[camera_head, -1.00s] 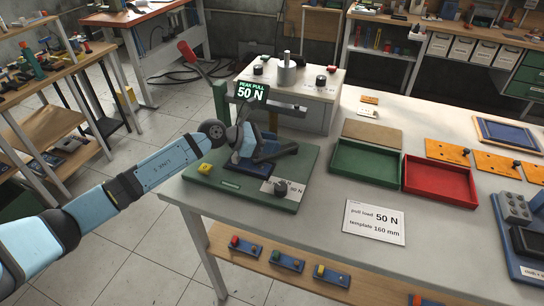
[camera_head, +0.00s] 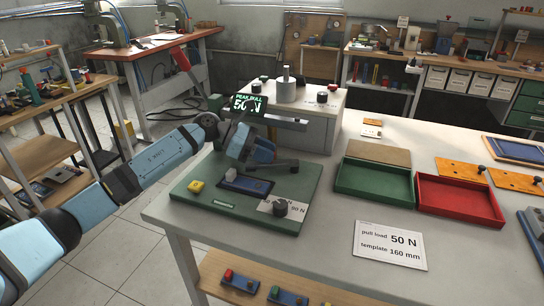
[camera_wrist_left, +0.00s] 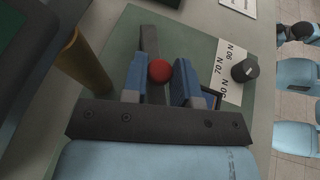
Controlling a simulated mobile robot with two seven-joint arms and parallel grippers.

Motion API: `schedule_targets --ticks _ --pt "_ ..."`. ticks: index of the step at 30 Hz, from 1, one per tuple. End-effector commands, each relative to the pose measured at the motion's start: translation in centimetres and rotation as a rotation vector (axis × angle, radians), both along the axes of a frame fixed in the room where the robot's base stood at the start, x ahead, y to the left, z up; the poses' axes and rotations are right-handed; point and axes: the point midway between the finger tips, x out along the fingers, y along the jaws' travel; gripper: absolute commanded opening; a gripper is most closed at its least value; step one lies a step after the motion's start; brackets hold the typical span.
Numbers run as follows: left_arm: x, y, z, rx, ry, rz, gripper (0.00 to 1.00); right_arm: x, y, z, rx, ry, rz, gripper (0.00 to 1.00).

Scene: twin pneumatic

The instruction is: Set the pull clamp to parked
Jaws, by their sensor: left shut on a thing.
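My left gripper (camera_head: 260,152) is over the green base (camera_head: 205,195) of the pull tester in the head view. In the left wrist view its two blue fingers (camera_wrist_left: 160,85) are shut on a red ball knob (camera_wrist_left: 159,71). A dark grey bar (camera_wrist_left: 150,40) extends beyond the knob. In the head view the knob is hidden by the gripper, and a dark bar (camera_head: 283,165) shows beside the fingers. A blue block (camera_head: 240,182) sits on the base below the gripper. I cannot tell the clamp's exact position. My right gripper is not in view.
A black selector knob (camera_head: 281,207) and yellow button (camera_head: 196,186) are on the base. Green (camera_head: 350,188) and red (camera_head: 457,218) trays and a card (camera_head: 390,245) lie right.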

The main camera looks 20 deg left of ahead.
Motion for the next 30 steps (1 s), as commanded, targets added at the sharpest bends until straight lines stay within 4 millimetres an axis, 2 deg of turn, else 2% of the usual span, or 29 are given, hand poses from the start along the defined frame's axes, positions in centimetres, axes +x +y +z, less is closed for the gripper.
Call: schedule_targets --ticks 10,11,13,23,26,30 --pt "0.0 0.1 0.0 0.001 0.000 0.001 0.00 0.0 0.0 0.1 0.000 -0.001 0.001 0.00" --pt "0.0 0.1 0.0 0.001 0.000 0.001 0.34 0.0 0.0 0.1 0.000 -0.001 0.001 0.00" --pt "0.0 0.1 0.0 0.001 0.000 0.001 0.49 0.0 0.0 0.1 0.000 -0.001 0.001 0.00" --pt "-0.1 0.3 0.1 0.001 0.000 0.001 0.49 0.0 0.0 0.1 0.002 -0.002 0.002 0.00" --pt "-0.3 1.2 0.4 0.001 0.000 0.001 0.49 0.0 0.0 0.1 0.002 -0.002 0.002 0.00" --pt "-0.9 3.7 1.5 0.002 -0.001 0.004 0.49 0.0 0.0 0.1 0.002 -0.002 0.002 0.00"
